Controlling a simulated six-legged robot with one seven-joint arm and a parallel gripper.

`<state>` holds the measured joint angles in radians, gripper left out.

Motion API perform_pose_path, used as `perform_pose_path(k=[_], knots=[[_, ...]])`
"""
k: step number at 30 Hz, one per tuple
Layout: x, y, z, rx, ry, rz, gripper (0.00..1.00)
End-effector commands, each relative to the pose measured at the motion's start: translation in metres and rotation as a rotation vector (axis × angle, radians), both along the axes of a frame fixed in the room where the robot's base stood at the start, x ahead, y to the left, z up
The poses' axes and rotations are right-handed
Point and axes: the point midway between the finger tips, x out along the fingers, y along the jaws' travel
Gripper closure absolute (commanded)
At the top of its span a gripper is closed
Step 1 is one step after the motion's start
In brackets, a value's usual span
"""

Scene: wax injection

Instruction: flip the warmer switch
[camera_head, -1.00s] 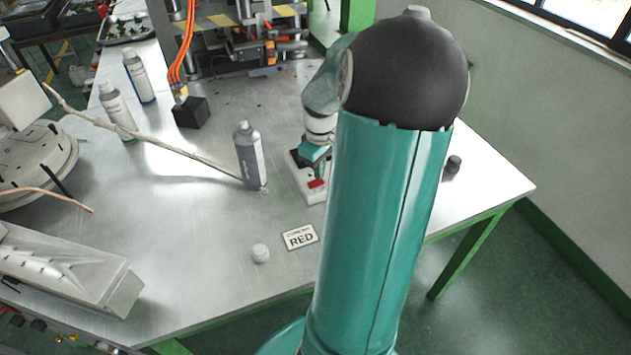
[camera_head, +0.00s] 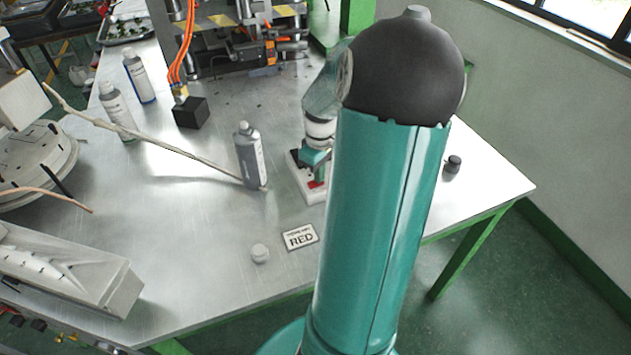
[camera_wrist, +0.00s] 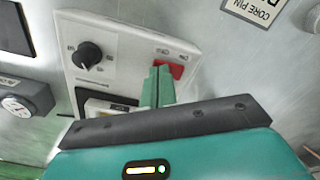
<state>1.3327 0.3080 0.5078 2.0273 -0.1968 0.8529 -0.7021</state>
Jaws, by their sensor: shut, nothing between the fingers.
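The warmer is a pale box with a dark knob, and its panel (camera_wrist: 125,48) fills the middle of the wrist view. Its red switch (camera_wrist: 177,68) sits right of the knob, partly hidden by my fingers. My gripper (camera_wrist: 161,72) is shut and empty, with its green fingertips over the panel just left of the switch. I cannot tell whether they touch it. In the head view the warmer's pale base (camera_head: 301,185) stands on the metal table, with the red switch (camera_head: 316,185) just below my gripper (camera_head: 316,166). My arm hides the right side.
A grey bottle (camera_head: 250,156) stands left of the warmer, beside a long thin rod (camera_head: 150,137). A small dark cylinder (camera_head: 453,165) stands right of my arm. The table's front left is partly clear.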

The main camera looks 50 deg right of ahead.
Motion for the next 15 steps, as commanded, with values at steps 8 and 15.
perform_pose_path(k=[8,15], knots=[[0.0,0.0,-0.004,0.001,0.0,0.0,1.0],[0.0,0.0,0.009,-0.003,0.0,0.0,1.0]])
